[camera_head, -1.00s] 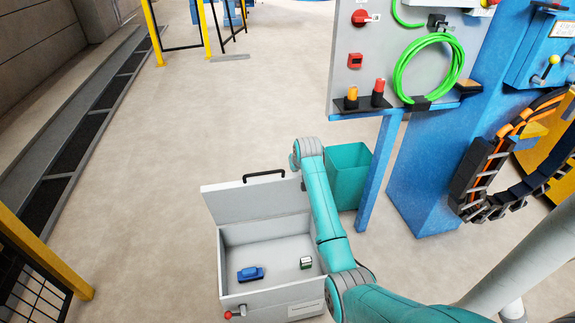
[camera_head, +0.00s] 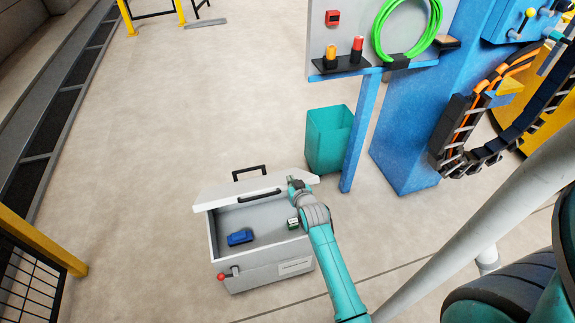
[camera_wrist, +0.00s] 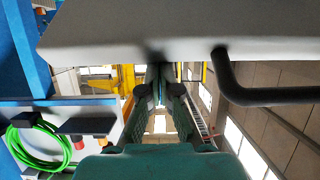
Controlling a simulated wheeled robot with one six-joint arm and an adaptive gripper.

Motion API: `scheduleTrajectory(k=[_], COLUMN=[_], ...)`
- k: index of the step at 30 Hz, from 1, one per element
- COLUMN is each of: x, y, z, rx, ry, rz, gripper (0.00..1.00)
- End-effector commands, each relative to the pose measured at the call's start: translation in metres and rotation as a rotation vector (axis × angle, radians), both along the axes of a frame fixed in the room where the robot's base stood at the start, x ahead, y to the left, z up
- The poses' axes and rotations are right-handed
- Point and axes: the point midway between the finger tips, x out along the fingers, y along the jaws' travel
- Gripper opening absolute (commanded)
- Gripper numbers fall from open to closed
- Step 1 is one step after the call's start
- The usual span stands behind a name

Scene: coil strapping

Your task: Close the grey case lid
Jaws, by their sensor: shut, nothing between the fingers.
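The grey case (camera_head: 255,275) stands on the floor with its front towards me in the head view. Its lid (camera_head: 225,193) is partly open and tilted over the back of the case. A black handle (camera_head: 250,170) rises at the lid's far side, and a dark bar shows near its closer edge. My gripper (camera_head: 293,183) is shut and empty at the lid's right end. In the wrist view, the shut fingers (camera_wrist: 160,80) point up close to the edge of the lid panel (camera_wrist: 130,30); I cannot tell whether they touch. A black handle (camera_wrist: 270,95) shows at right there.
Inside the case lie a blue object (camera_head: 240,237) and a small green-and-white box (camera_head: 293,223). A red-knobbed lever (camera_head: 222,276) is on the front. A teal bin (camera_head: 328,140) and blue post (camera_head: 360,135) stand behind right.

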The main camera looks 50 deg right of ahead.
Motion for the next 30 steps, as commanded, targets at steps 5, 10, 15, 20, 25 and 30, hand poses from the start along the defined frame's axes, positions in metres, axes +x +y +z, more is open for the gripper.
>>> scheduleTrajectory(k=[5,10,15,20,25,30], x=[-0.027,-0.046,-0.062,-0.074,-0.083,-0.089], y=[0.018,0.031,0.041,0.047,0.056,0.06], z=[-0.033,-0.064,-0.096,-0.129,-0.16,-0.189], rx=[-0.034,-0.036,-0.042,-0.085,-0.112,-0.113], ry=[-0.05,-0.052,-0.06,-0.115,-0.165,-0.167], rz=[-0.001,-0.001,-0.004,-0.01,-0.001,0.0], gripper=[0.0,0.0,0.0,0.0,0.0,0.0])
